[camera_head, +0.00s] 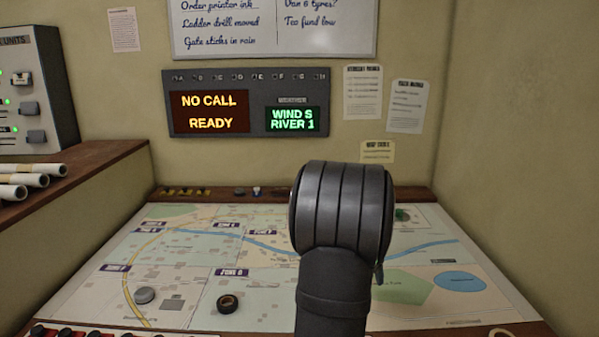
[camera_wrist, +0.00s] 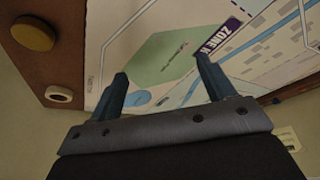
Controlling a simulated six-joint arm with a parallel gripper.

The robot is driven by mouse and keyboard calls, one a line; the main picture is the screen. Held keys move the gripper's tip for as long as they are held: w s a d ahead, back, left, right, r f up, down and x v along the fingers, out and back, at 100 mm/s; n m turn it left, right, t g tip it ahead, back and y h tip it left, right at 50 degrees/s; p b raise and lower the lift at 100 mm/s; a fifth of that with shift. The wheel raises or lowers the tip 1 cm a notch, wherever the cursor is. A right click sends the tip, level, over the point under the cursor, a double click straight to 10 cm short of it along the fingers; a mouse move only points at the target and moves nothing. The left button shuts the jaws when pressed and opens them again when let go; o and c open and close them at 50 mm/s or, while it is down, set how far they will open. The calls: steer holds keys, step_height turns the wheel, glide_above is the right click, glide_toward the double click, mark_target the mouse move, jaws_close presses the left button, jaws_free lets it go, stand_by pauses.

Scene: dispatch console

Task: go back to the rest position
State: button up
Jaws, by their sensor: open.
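My gripper (camera_wrist: 160,82) shows in the wrist view with its two dark fingers apart and nothing between them. The map table (camera_wrist: 120,50) lies beyond the fingertips, with a green patch and a purple zone label on it. In the head view my dark arm stands in front of the map table (camera_head: 190,252) and hides part of its right half. My fingers are mostly hidden there behind the arm; only a thin dark tip shows at its right side.
A wooden shelf with rolled papers (camera_head: 30,180) and a switch box (camera_head: 35,90) stand at left. The display panel (camera_head: 248,103) hangs on the back wall. A wall closes the right side.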

steer(key=shift+m+g, duration=0.3)
steer(key=shift+m, duration=0.5)
steer(key=shift+s+d, duration=0.45)
steer(key=shift+d, duration=0.25)
steer(key=shift+s+d, duration=0.4)
steer(key=shift+d, duration=0.25)
steer(key=shift+s+d, duration=0.45)
steer(key=shift+d, duration=0.25)
steer(key=w+a+n+t+y, duration=0.1)
steer(key=w+a+n, duration=0.2)
steer(key=a, duration=0.6)
steer(key=w+a+n, duration=0.4)
steer(key=w+a, duration=0.1)
steer(key=a, duration=0.5)
steer(key=shift+w+t+y, duration=0.2)
steer(key=shift+t+y, duration=0.2)
